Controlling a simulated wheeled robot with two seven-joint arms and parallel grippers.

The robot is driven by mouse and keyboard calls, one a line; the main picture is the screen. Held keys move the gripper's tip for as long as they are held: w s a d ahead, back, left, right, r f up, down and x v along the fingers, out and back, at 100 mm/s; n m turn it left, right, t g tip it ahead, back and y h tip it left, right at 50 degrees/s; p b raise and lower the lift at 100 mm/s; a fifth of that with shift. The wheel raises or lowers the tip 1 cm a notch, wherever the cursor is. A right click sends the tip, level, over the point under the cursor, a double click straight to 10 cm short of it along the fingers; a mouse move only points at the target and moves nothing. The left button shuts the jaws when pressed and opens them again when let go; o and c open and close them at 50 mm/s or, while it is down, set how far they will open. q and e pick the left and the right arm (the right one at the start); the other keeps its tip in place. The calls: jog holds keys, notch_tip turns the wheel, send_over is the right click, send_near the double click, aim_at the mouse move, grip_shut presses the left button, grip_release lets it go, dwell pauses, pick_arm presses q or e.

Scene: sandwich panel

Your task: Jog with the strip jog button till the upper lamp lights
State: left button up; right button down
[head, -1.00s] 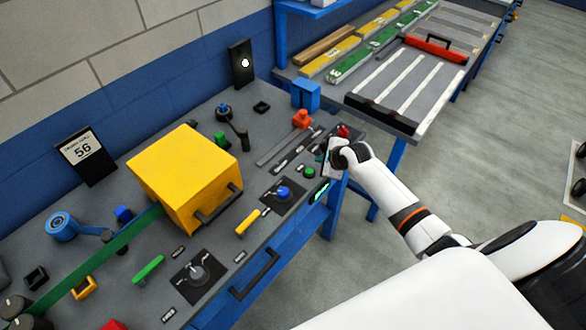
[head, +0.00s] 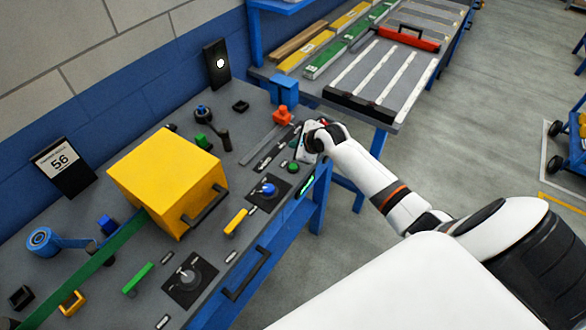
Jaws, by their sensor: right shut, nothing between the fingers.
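A green strip (head: 85,271) runs into the yellow box (head: 165,175) on the panel bench. A round blue button (head: 268,189) sits on a black plate right of the box, and a green button (head: 293,168) lies beyond it. I cannot tell which button is the strip jog button. A black wall panel (head: 216,78) carries one bright white lamp (head: 220,63); no second lamp can be made out. My right gripper (head: 310,140) is shut and empty at the bench's far right end, over controls that it partly hides. My left gripper is out of view.
A display reading 56 (head: 61,162) stands at the back left. An orange knob (head: 283,115), a black lever (head: 222,138) and a grey dial (head: 188,278) are on the bench. A side table (head: 365,90) bears a red-handled tool (head: 408,39). Open floor lies right.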

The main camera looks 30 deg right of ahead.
jog(key=b, duration=0.5)
send_over(295, 169)
notch_tip(295, 169, down, 5)
jog(key=shift+d+f, duration=0.1)
jog(key=shift+f+b, duration=0.35)
jog(key=shift+f, duration=0.75)
dwell(0.7)
jog(key=shift+f, duration=0.35)
